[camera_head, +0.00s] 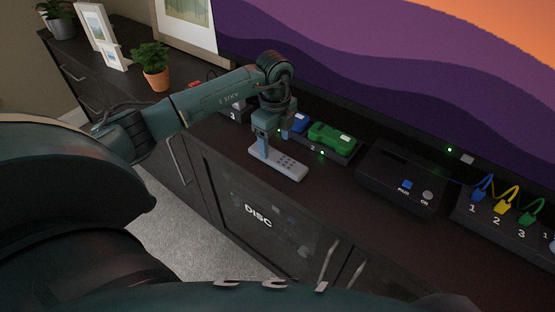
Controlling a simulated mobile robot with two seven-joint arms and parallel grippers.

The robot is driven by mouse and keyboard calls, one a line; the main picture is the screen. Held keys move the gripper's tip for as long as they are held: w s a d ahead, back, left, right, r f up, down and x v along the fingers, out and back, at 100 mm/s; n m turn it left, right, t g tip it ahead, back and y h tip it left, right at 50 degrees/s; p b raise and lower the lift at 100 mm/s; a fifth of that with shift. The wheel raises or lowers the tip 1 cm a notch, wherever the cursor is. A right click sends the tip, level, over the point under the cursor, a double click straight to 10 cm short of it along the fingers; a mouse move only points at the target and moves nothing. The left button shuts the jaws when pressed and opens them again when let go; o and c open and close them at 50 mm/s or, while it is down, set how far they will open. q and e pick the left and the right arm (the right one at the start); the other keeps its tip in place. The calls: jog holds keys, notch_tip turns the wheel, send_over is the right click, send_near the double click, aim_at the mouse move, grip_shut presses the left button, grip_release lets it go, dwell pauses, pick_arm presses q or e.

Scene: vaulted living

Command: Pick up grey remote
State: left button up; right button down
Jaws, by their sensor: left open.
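The grey remote (285,165) lies flat on the dark cabinet top, close to its front edge, with dark buttons facing up. My left gripper (263,150) points down over the left end of the remote. One finger shows beside the remote's left part; the other finger is partly hidden, so the exact gap to the remote cannot be told. The jaws are open, and the remote rests on the cabinet. My right gripper is not in view.
A black box (402,175) and a board with coloured cables (505,207) are to the right. A potted plant (154,62) and frames stand left.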

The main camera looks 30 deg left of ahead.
aim_at(276, 156)
pick_arm(q)
notch_tip(276, 156, down, 5)
jog(key=shift+s+d+r, duration=0.1)
jog(key=shift+r, duration=0.05)
jog(key=shift+c, duration=0.3)
jog(key=c, duration=1.1)
